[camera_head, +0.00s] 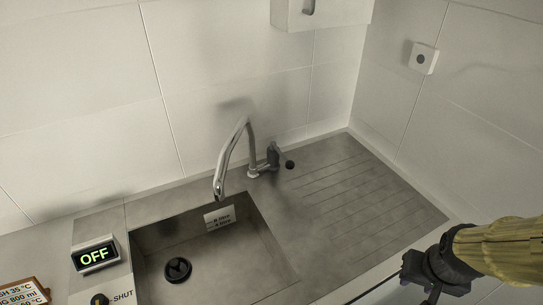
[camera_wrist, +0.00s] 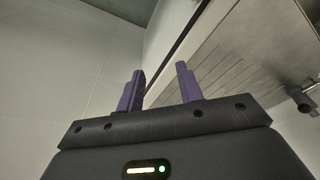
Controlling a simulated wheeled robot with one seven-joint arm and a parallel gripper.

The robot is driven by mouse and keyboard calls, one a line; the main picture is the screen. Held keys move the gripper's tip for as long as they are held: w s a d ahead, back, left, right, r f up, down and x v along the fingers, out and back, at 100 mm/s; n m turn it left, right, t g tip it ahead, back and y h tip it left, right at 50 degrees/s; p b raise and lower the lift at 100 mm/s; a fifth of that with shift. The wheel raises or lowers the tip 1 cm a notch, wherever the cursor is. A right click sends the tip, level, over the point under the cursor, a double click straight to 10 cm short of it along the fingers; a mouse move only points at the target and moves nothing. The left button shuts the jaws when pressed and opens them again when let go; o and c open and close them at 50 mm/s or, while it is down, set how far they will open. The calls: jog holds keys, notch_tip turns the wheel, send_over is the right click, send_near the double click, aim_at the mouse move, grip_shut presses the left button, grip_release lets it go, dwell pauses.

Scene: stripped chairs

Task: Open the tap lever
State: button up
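The chrome tap (camera_head: 233,155) stands behind the sink, its curved spout reaching over the basin. Its dark lever (camera_head: 274,157), with a round black knob, is at the right of the tap base. My gripper (camera_head: 432,291) is at the lower right in the head view, well to the right of the lever and nearer the camera. In the wrist view my gripper (camera_wrist: 159,86) has its two purple fingers apart, with nothing between them. Part of a metallic fitting (camera_wrist: 306,97) shows at the wrist view's right edge; I cannot tell which part it is.
The sink basin (camera_head: 147,240) has a black drain (camera_head: 178,270). A ribbed drainboard (camera_head: 365,205) lies clear between my gripper and the tap. A display reading OFF (camera_head: 95,257) and a knob marked SHUT (camera_head: 99,299) are at the left. A white wall cabinet (camera_head: 335,13) hangs above.

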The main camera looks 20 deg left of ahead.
jog(key=shift+w+a, duration=0.15)
jog(key=shift+w, duration=0.35)
jog(key=shift+o, duration=0.4)
jog(key=shift+s, duration=0.2)
jog(key=shift+o, duration=1.1)
jog(key=shift+w, duration=0.1)
jog(key=w+a+f+n+t+y+p, duration=0.1)
jog(key=w+a+f+n+t+y, duration=0.15)
jog(key=w+a, duration=0.5)
jog(key=w+a+f+n+t+y+p, duration=0.1)
jog(key=w+a+f+n+t, duration=0.2)
jog(key=w, duration=0.7)
jog(key=a+n+t+y+p, duration=0.1)
jog(key=a+n+t+y, duration=0.1)
jog(key=a+y, duration=0.8)
jog(key=a+t, duration=0.1)
jog(key=a, duration=0.5)
jog(key=shift+w+a+r, duration=0.15)
jog(key=shift+w+a, duration=0.05)
jog(key=shift+t, duration=0.25)
